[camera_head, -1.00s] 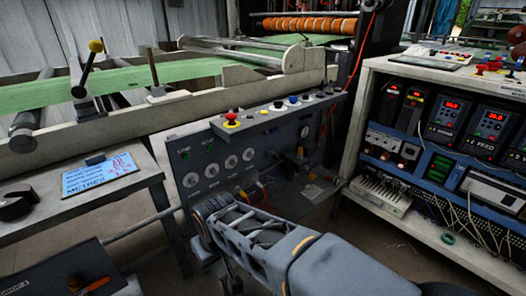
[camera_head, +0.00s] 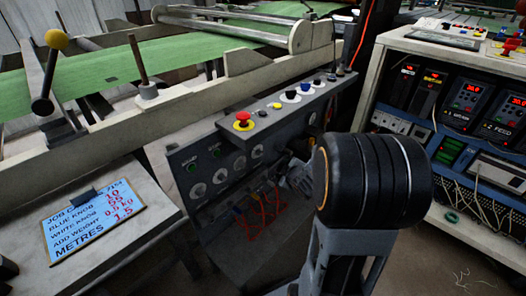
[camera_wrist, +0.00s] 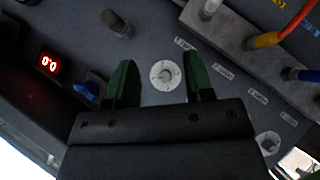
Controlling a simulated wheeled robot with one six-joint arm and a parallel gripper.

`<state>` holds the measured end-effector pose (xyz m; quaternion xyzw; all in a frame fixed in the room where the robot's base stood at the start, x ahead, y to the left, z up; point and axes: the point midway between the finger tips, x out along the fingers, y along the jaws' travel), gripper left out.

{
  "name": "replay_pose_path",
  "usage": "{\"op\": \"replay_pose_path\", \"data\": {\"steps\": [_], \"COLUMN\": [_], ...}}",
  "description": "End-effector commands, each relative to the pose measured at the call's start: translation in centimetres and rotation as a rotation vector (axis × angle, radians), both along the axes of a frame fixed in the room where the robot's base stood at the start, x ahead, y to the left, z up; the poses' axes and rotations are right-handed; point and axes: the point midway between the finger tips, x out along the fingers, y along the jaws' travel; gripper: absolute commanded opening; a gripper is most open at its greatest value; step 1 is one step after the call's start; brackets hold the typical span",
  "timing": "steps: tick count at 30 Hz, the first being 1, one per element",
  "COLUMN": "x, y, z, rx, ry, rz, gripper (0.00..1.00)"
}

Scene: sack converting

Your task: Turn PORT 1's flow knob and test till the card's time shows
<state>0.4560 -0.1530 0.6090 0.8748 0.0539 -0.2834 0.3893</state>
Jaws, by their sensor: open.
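In the wrist view my gripper (camera_wrist: 157,62) is open, with its two dark green fingers apart. A round white disc with a grey centre (camera_wrist: 165,75) shows on the grey panel between the fingers; I cannot tell whether they touch it. Small labels (camera_wrist: 186,44) sit beside it, too blurred to read surely. In the head view the grey control panel (camera_head: 232,205) carries several white dials, and my arm hides its right part. The job card (camera_head: 92,215) lies on the left table, listing blue knob, white knob, add weight and metres; I read no time on it.
In the wrist view a red display (camera_wrist: 48,63) reads about 0.0, near a blue knob (camera_wrist: 90,90). A bar with an orange plug (camera_wrist: 265,40) is upper right. In the head view a red mushroom button (camera_head: 243,120) tops the panel; an instrument rack (camera_head: 400,55) stands right.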

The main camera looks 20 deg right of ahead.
Motion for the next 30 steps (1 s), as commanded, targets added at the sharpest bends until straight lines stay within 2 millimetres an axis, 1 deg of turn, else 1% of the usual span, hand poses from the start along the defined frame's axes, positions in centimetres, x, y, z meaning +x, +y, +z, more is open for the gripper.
{"op": "replay_pose_path", "data": {"steps": [1,3,5,9,15,19,23,30], "x": [0.1,0.2,-0.1,-1.2,-2.9,-3.1,-1.9,2.4], "y": [-0.8,-1.1,-1.1,-0.8,-0.3,-0.1,0.5,2.1], "z": [-0.2,-0.5,-0.6,-0.4,0.3,0.5,0.5,0.4], "rx": [-0.024,-0.053,-0.066,-0.071,-0.054,-0.048,-0.047,-0.046], "ry": [-0.047,-0.131,-0.202,-0.36,-0.519,-0.567,-0.582,-0.582], "rz": [0.066,0.17,0.248,0.381,0.474,0.495,0.505,0.505], "gripper": [0.48,0.48,0.48,0.48,0.48,0.48,0.48,0.48]}}
